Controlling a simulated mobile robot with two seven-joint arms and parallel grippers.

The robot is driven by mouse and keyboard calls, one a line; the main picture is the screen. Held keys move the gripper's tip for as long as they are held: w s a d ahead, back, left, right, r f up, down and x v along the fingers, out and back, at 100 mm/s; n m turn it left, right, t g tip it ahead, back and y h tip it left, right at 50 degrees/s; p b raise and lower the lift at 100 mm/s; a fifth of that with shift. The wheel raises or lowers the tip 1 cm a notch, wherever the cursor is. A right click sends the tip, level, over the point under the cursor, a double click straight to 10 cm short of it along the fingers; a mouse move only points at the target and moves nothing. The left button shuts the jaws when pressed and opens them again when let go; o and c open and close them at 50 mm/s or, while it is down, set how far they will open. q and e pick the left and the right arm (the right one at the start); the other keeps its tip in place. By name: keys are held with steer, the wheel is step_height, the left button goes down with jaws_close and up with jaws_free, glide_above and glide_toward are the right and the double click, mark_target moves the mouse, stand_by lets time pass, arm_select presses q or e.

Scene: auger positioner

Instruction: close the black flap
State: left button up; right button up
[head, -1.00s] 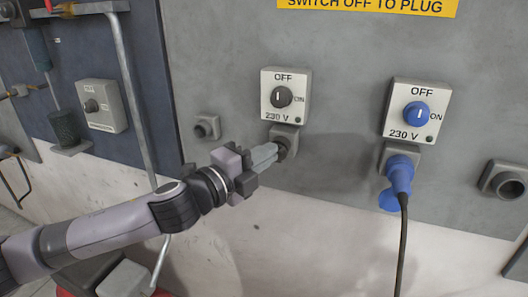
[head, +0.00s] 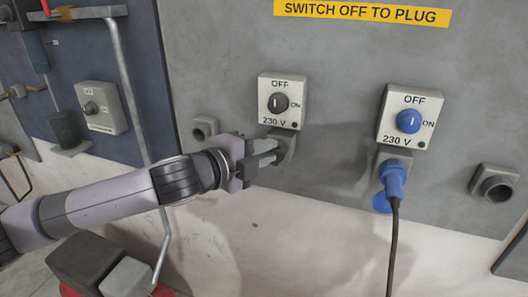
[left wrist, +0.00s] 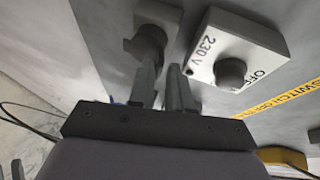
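The grey socket (head: 287,142) sits under the switch box with the dark knob. In the left wrist view, a dark rounded part, seemingly the black flap (left wrist: 149,42), shows at the socket's mouth, just beyond my fingertips. I cannot tell how far the flap stands open; in the head view the fingers partly hide it. My left gripper (head: 272,151) points at the socket from the left, its two fingers apart with a narrow gap and nothing seen between them. It also shows in the left wrist view (left wrist: 163,72). Whether a finger touches the flap is unclear. My right gripper is out of view.
The switch box with the dark knob (head: 282,101) is just above. To the right, a blue plug (head: 393,180) with a hanging black cable sits below a blue-knobbed switch box (head: 408,118).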

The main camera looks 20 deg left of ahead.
arm_select(q)
steer(key=shift+o, duration=0.7)
steer(key=b+v, duration=0.1)
steer(key=v, duration=0.6)
